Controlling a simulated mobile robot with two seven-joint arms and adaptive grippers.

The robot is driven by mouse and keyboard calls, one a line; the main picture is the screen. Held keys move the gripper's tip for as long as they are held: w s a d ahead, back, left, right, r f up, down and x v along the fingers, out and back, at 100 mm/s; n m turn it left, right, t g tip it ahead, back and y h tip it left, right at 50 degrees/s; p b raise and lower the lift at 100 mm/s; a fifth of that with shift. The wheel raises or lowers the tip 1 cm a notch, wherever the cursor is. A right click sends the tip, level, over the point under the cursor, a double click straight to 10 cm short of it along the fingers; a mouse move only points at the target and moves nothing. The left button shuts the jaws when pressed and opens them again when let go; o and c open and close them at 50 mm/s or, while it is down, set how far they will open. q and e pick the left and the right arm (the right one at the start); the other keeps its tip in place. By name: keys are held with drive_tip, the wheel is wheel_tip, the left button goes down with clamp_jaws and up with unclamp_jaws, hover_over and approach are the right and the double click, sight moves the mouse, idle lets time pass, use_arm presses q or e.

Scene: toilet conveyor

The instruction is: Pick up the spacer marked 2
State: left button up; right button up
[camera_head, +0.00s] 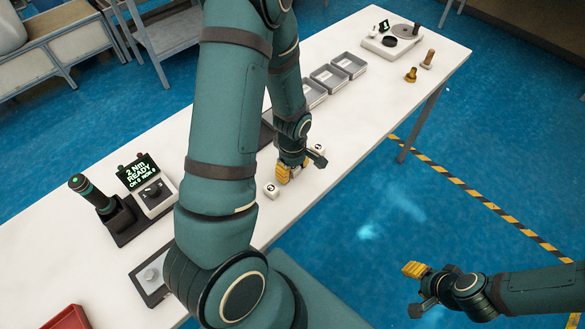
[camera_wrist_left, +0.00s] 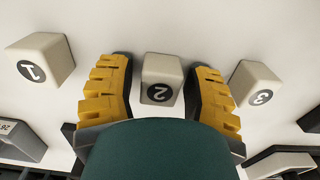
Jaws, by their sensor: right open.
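The spacer marked 2 (camera_wrist_left: 161,80) is a pale block with a dark round label, standing on the white table. In the left wrist view it sits between the yellow fingers of my left gripper (camera_wrist_left: 160,92), with a narrow gap on each side. The fingers are open around it. In the head view my left gripper (camera_head: 289,172) is low at the table and hides this spacer. The spacer marked 1 (camera_wrist_left: 42,60) and the spacer marked 3 (camera_wrist_left: 255,86) stand outside the fingers. My right gripper (camera_head: 418,270) is open and empty over the floor, away from the table.
In the head view, one neighbouring spacer (camera_head: 271,190) and another (camera_head: 319,150) flank my left gripper closely. Grey trays (camera_head: 350,64) line the back edge. A screwdriver (camera_head: 92,193) stands by a display unit (camera_head: 147,184). Brass-coloured parts (camera_head: 411,75) stand farther right.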

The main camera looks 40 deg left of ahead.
use_arm(q)
drive_tip(key=c, duration=0.5)
drive_tip(key=shift+r, duration=0.1)
drive_tip(key=shift+c, duration=0.2)
